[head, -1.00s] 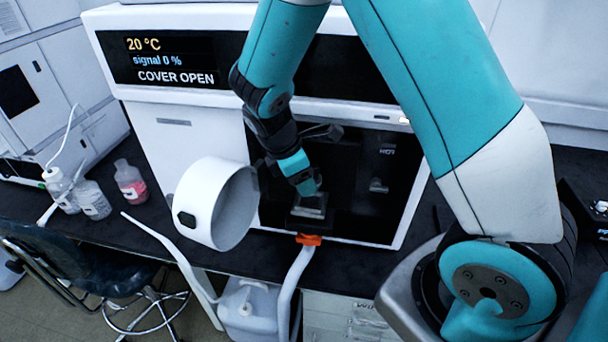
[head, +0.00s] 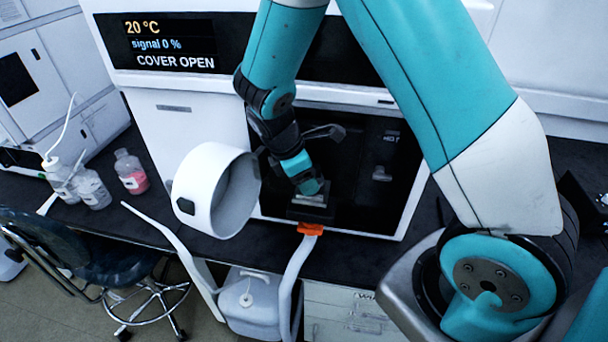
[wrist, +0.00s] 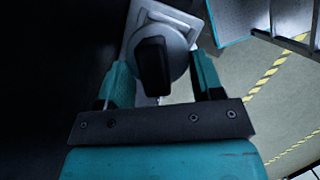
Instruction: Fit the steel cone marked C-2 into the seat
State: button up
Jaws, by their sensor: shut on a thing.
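My gripper (head: 313,189) is inside the dark open bay of the white instrument, low and close to a dark block with a pale metal top (head: 311,200). I cannot read any C-2 mark on the piece. A pale plate (wrist: 143,16) shows behind it. The seat itself is not clearly seen, and I cannot tell whether the piece touches the plate.
A white round cover (head: 203,190) hangs open left of the bay. An orange part (head: 310,229) on a white tube sits just below the dark block. The instrument's display (head: 168,45) reads COVER OPEN, signal 0 %. Bottles (head: 130,172) stand on the bench at left.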

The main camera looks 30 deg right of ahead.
jog(key=shift+f, duration=0.15)
jog(key=o, duration=1.2)
jog(key=b+v, duration=0.2)
jog(key=v, duration=1.5)
jog(key=shift+a, duration=0.2)
jog(key=shift+s, duration=0.1)
